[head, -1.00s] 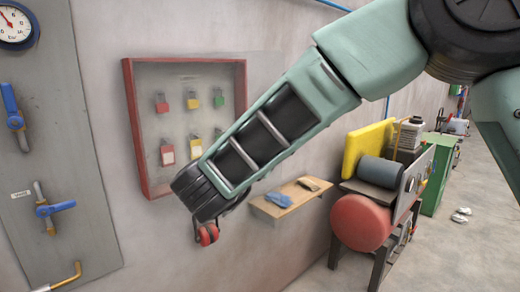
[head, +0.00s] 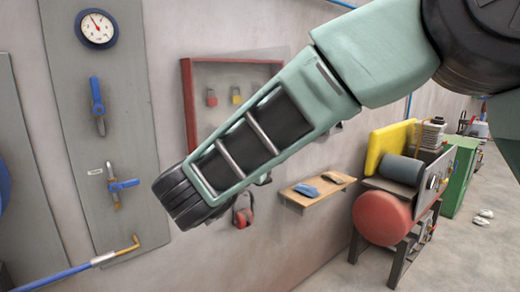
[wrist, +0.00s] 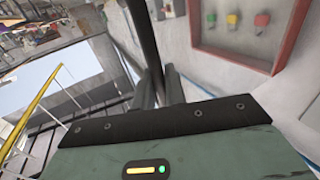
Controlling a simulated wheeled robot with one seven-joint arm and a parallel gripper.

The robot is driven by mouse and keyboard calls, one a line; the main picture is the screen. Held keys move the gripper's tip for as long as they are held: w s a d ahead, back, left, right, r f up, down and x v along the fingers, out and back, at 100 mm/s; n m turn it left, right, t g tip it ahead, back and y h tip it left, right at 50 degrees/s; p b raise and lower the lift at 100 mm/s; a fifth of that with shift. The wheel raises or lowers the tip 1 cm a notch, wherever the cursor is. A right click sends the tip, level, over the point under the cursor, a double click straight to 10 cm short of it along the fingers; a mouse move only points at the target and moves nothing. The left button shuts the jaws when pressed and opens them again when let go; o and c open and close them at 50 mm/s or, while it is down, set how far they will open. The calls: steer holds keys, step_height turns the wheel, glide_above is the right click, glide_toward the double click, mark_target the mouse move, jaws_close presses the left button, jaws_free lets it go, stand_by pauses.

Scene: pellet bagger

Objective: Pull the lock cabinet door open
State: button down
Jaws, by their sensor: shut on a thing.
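The lock cabinet (head: 188,105) is a shallow red-framed box on the wall with small coloured padlocks inside. My arm covers much of it in the head view. A faint clear pane edge shows past its top frame, so the door looks ajar; how far is hard to tell. In the wrist view the cabinet's red frame (wrist: 233,62) is at upper right with several padlocks. My gripper (wrist: 159,90) is at the middle, its dark fingers shut around a dark upright bar (wrist: 146,42) that looks like the door handle. The fingertips are hidden behind my arm in the head view.
A small wooden shelf (head: 302,197) with gloves juts from the wall to the lower right of the cabinet. Red ear defenders (head: 243,212) hang below the cabinet. A valve panel (head: 85,160) stands left.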

steer(key=c, duration=1.5)
jaws_free()
steer(key=shift+c, duration=0.2)
steer(key=b+v, duration=0.5)
steer(key=v, duration=1.2)
steer(key=shift+s, duration=0.25)
